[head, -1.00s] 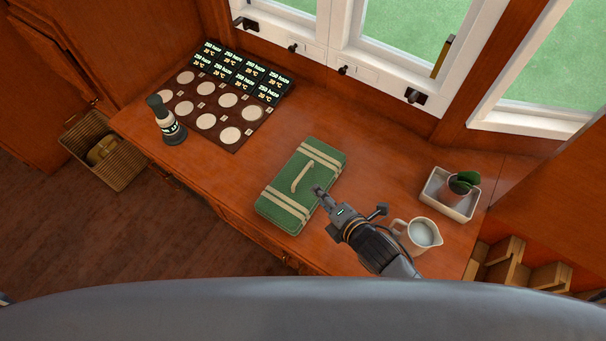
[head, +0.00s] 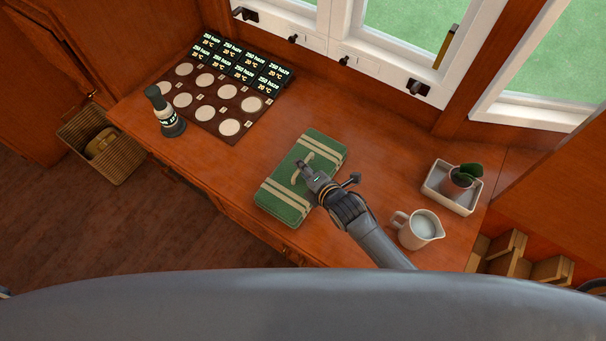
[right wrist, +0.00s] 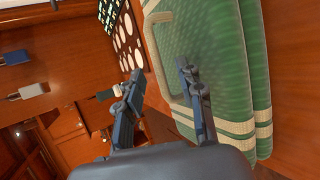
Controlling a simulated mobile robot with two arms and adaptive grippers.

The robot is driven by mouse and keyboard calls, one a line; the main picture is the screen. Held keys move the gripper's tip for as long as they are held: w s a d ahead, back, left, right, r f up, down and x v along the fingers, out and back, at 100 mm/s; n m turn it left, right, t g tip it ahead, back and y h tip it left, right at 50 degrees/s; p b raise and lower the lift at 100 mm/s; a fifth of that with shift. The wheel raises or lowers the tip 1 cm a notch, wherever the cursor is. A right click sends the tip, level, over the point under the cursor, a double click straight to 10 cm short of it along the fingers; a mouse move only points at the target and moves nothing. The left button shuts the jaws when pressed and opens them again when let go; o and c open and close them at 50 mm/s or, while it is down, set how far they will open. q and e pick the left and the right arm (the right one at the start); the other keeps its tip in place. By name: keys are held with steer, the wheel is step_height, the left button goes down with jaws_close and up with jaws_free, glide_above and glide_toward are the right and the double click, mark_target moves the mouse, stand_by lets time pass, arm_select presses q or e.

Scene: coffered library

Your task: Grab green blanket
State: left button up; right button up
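The green blanket (head: 290,203) lies folded flat on the wooden counter, with cream stripes near both ends and a cream handle (head: 301,172) across its middle. My right gripper (head: 303,167) is over the blanket at the handle. In the right wrist view the blanket (right wrist: 225,60) fills the right side, and the right gripper (right wrist: 158,82) has its two fingers spread apart, with the handle (right wrist: 158,45) just beyond and between the tips. Whether the fingers touch the handle cannot be told. My left gripper is not in view.
A white pitcher (head: 421,229) stands close to my right arm. A potted plant in a white tray (head: 436,191) is at the right. A dark bottle (head: 166,115) and a brown board with pale discs (head: 208,108) are at the left. The counter between is clear.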

jaws_close()
steer(key=shift+r, duration=0.2)
stand_by(0.3)
